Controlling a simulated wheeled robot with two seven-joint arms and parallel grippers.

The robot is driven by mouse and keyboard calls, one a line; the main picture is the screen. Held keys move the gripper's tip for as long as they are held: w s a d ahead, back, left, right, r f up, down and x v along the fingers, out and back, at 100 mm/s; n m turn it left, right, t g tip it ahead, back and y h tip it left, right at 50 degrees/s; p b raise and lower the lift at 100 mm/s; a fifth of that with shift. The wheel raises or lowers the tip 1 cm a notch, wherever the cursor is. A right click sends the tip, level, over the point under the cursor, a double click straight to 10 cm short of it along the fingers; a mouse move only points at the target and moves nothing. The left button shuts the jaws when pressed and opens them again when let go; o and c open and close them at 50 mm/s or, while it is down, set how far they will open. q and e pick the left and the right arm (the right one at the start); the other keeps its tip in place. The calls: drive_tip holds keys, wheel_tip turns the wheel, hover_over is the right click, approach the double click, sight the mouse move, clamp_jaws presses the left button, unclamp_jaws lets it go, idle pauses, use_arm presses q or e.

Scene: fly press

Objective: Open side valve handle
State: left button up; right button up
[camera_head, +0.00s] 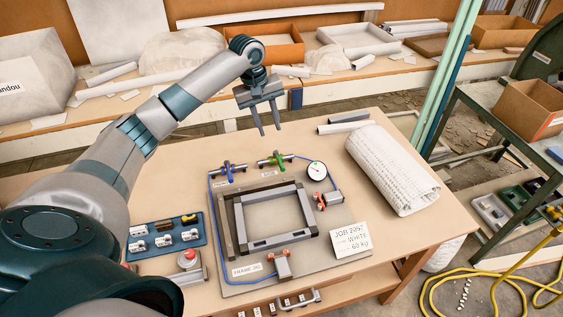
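My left gripper (270,131) hangs above the back of the work board (345,255), pointing down. Its two fingers are apart with nothing between them. A valve with a green handle (277,160) sits at the board's back edge, below the gripper in the picture and apart from it. A valve with a blue handle (227,168) stands to its left. A red-handled fitting (321,200) is at the board's right side, under a round gauge (316,171). The small labels are too blurred to tell which is the side valve. My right gripper is not in view.
A grey square frame (240,238) fills the board's middle, with a blue hose around it. A white roll (390,168) lies at the right. A job card (348,240) lies at the front right. A blue parts tray (165,236) and a red button (188,258) are at the left.

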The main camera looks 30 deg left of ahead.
sight(281, 165)
use_arm(q)
drive_tip(key=w+f+p, duration=0.1)
drive_tip(key=f, duration=0.4)
drive_tip(key=w+d+f+p, duration=0.1)
drive_tip(key=f, duration=0.5)
drive_tip(key=w+d+f+p, duration=0.1)
drive_tip(key=f+p, duration=0.1)
drive_tip(key=f, duration=0.4)
drive_tip(key=shift+d+f, duration=0.15)
drive_tip(key=shift+f, duration=0.05)
clamp_jaws()
